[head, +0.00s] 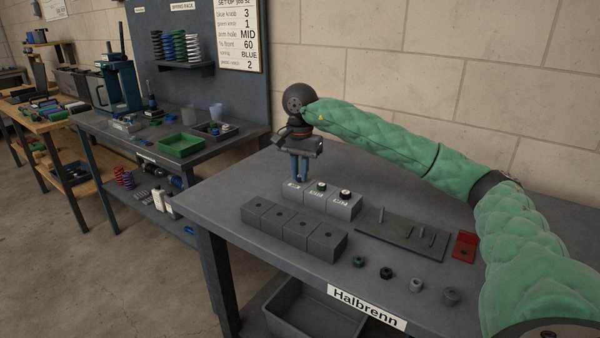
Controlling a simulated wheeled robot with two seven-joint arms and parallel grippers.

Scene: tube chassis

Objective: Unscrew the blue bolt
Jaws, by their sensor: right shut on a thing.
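My right gripper (299,178) points straight down over the left block (292,192) of a labelled row of three at the back of the table. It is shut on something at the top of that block. Blue shows around its fingers, and the blue bolt itself is mostly hidden there, so I cannot tell how far it sits in the block. The right block (345,209) carries a black-and-white one (345,194). My left gripper is not in view.
In front stands a row of grey blocks (294,229) with holes in their tops. A dark plate with pins (402,235) and a red block (465,246) lie to the right. Several loose knobs (387,272) line the front. A grey bin (310,312) is below.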

